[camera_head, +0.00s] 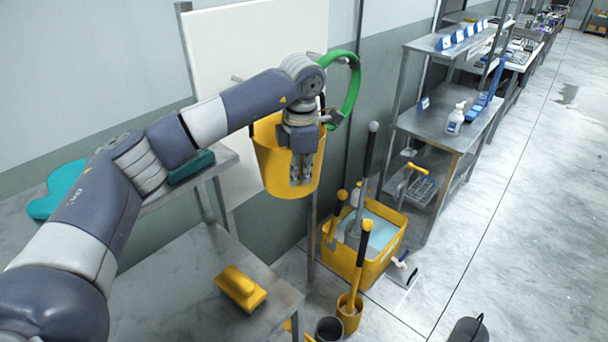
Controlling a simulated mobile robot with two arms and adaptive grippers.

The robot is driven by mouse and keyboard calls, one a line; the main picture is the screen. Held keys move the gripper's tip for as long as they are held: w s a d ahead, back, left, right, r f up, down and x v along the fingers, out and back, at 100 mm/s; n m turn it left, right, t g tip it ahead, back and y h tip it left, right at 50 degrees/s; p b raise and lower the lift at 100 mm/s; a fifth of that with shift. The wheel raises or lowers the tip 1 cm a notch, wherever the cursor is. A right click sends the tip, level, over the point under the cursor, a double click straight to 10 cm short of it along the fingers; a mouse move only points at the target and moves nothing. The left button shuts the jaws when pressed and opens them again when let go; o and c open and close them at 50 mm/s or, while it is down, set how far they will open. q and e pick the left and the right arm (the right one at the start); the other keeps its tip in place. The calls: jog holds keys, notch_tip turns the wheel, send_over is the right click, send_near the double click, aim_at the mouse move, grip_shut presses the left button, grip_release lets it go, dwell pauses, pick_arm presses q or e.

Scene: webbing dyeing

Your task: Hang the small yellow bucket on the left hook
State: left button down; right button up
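The small yellow bucket (268,168) is upright in front of the white board (225,45), high above the floor. Dark parts by its rim look like its handle, whose top is hidden behind my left arm. My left gripper (301,181) points down in front of the bucket and covers part of its front. Its fingers look close together, but I cannot tell whether they grip anything. A peg that looks like the left hook (237,78) shows on the board, partly hidden by my arm. I cannot tell what bears the bucket. My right gripper is not in view.
A green ring (352,90) hangs at the board's right. Below are a yellow crate (372,272) with long-handled tools and a smaller yellow container (349,316). A yellow brush-like block (240,287) lies on the metal table (165,295). Metal shelves (440,122) stand right; the floor beyond is open.

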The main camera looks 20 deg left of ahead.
pick_arm(q)
jog(key=shift+w+a, duration=0.3)
jog(key=shift+a, duration=0.9)
jog(key=shift+w+a+f, duration=0.1)
jog(key=shift+w+a, duration=0.25)
jog(key=shift+a, duration=0.35)
jog(key=shift+w+a, duration=0.1)
jog(key=shift+a, duration=0.35)
jog(key=shift+w+a+f, duration=0.1)
jog(key=shift+w+a, duration=0.1)
jog(key=shift+a, duration=0.3)
jog(key=shift+w+a, duration=0.2)
jog(key=shift+a, duration=0.25)
jog(key=shift+w+a+f, duration=0.15)
jog(key=shift+a+f, duration=0.2)
jog(key=shift+a, duration=0.1)
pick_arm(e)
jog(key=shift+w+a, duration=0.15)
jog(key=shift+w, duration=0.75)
pick_arm(q)
jog(key=shift+f, duration=0.1)
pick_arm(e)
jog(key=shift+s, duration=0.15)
